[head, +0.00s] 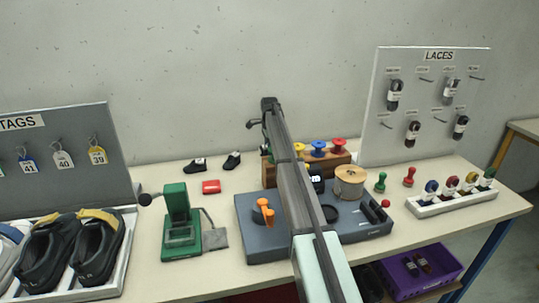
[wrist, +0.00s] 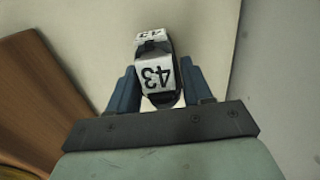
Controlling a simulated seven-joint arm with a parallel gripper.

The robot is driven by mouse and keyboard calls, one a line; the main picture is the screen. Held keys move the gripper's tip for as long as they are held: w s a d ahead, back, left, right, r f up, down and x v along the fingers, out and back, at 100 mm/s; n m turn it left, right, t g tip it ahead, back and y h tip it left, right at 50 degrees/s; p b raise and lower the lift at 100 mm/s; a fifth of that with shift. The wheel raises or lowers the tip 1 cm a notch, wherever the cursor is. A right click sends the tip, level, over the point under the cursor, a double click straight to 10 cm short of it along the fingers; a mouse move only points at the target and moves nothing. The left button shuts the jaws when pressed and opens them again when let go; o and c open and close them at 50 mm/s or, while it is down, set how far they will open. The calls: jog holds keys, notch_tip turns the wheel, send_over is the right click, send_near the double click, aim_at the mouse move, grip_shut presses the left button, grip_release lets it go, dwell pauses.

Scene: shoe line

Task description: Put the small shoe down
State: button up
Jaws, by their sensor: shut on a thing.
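My gripper (wrist: 158,80) shows in the wrist view with its two blue fingers on either side of a narrow dark thing with a white band marked 43 (wrist: 155,76). It is shut on this thing. A second 43 shows at the far end. Its full shape is hidden, so I cannot tell whether it is a shoe. In the head view, two small black shoes, one at left (head: 195,165) and one at right (head: 232,161), stand apart on the table (head: 215,210) near the wall. My arm crosses the middle, and the fingers cannot be made out there.
Large shoes (head: 95,250) fill the left corner.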

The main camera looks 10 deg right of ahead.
jog(key=shift+f, duration=1.45)
jog(key=shift+f, duration=0.1)
jog(key=o, duration=1)
jog(key=shift+o, duration=0.2)
notch_tip(320, 180, up, 12)
jog(key=shift+r, duration=0.1)
